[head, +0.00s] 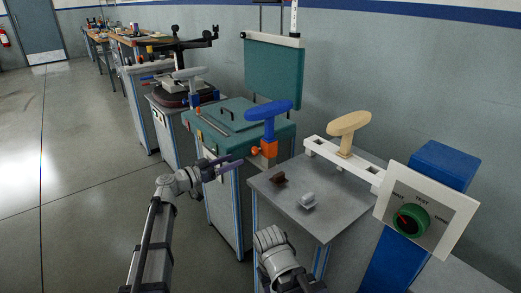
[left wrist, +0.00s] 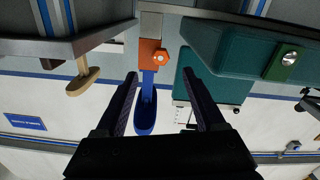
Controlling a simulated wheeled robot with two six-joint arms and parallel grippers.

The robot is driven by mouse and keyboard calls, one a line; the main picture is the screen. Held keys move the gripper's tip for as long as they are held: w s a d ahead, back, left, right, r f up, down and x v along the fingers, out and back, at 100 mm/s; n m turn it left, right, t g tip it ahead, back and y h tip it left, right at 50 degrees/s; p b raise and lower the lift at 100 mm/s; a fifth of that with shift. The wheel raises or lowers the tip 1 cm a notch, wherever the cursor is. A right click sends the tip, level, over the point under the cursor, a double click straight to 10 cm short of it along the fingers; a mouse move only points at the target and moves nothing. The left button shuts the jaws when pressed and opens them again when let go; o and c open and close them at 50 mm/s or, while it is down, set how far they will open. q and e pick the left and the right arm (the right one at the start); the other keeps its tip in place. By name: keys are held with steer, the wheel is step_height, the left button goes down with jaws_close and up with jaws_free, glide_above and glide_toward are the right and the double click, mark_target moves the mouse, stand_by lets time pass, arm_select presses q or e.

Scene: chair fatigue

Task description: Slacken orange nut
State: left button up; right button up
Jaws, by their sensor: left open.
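The orange nut (head: 255,151) sits on the left side of an orange block (head: 269,148), under a blue T-shaped piece (head: 268,115). In the left wrist view the nut (left wrist: 161,57) shows as a small hexagon with a pale centre, on the orange block beyond my fingertips. My left gripper (head: 222,166) is open and empty, to the left of the nut and apart from it. Its two dark fingers (left wrist: 160,75) are spread, with the blue piece showing between them. Part of my right arm shows at the bottom of the head view, but its gripper does not.
A grey table (head: 285,213) holds a small brown part and a small white part. A white bar (head: 340,160) bears a tan T-shaped piece. A panel with a green and red knob (head: 408,220) stands right. A teal box (head: 235,120) is behind my left gripper. Open floor lies left.

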mark_target(253, 152)
arm_select(q)
steer(key=shift+x, duration=4.2)
jaws_close()
